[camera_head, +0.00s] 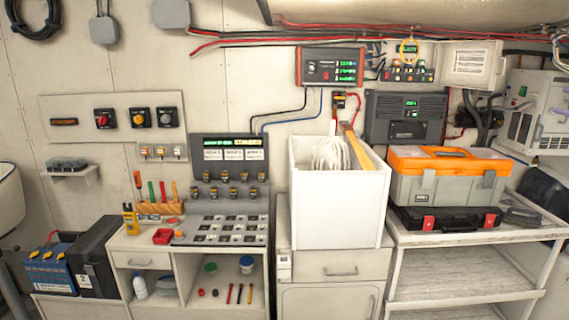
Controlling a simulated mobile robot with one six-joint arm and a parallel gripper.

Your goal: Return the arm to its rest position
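Neither my arm nor my gripper shows in the head view, so its position and whether it is open or shut are hidden. The task names no other object. The view faces a workbench (130,242) along a pale wall, with a white bin (336,208) near the middle. The bin holds a coil of white rope (330,153) and a wooden handle (358,148).
An orange and grey toolbox (440,175) stands on a black case (447,219) on the right shelf unit (403,268). A blue battery (52,268) and a black box (94,262) stand at lower left. Cables (240,42) run along the wall.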

